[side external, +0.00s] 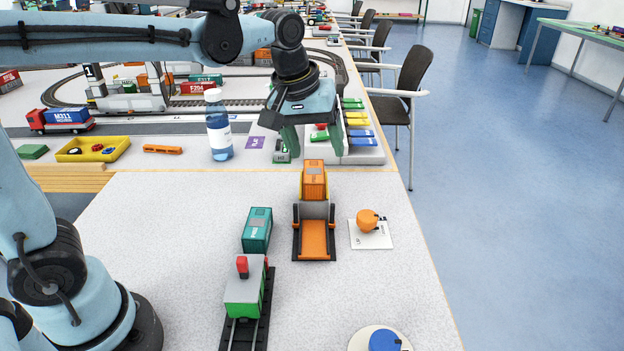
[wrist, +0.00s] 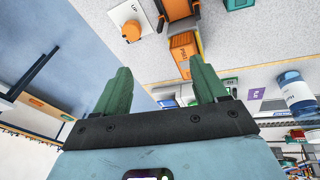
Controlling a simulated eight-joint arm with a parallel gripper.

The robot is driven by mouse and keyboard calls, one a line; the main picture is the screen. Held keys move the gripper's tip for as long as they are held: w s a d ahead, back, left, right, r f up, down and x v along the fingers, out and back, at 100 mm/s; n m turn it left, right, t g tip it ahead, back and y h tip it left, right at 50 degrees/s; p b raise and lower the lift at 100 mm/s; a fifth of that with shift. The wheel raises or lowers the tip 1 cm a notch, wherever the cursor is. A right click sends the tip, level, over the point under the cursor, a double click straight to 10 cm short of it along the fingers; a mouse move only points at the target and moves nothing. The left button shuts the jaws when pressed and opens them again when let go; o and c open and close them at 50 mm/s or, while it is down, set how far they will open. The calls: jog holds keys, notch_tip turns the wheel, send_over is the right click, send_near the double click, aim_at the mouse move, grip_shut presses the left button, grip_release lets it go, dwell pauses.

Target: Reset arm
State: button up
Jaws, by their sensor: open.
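My gripper (side external: 309,143) hangs over the far part of the table in the side view, its two green fingers pointing down. The fingers are spread apart with nothing between them, as the wrist view (wrist: 163,92) also shows. An orange container (side external: 314,180) stands at the back of an orange and grey crane-like stand (side external: 314,238), nearer the camera than my gripper. In the wrist view the orange container (wrist: 184,52) lies beyond the right finger. My arm reaches in from the left.
A water bottle (side external: 219,126) stands left of my gripper. A teal container (side external: 257,230), a green locomotive (side external: 245,292), an orange knob (side external: 367,220) and a blue knob (side external: 384,340) are nearer. Coloured blocks in a grey rack (side external: 362,157) sit close beside the gripper.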

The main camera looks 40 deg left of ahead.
jog(key=s+a+f+m+t, duration=0.2)
jog(key=s+m, duration=0.1)
jog(key=s, duration=0.2)
jog(key=s+a+f+m+t, duration=0.1)
jog(key=s+a+f+m, duration=0.1)
jog(key=s, duration=0.4)
jog(key=shift+s+a+f+m+t, duration=0.2)
jog(key=shift+f+m+t, duration=0.2)
jog(key=shift+f+m, duration=0.35)
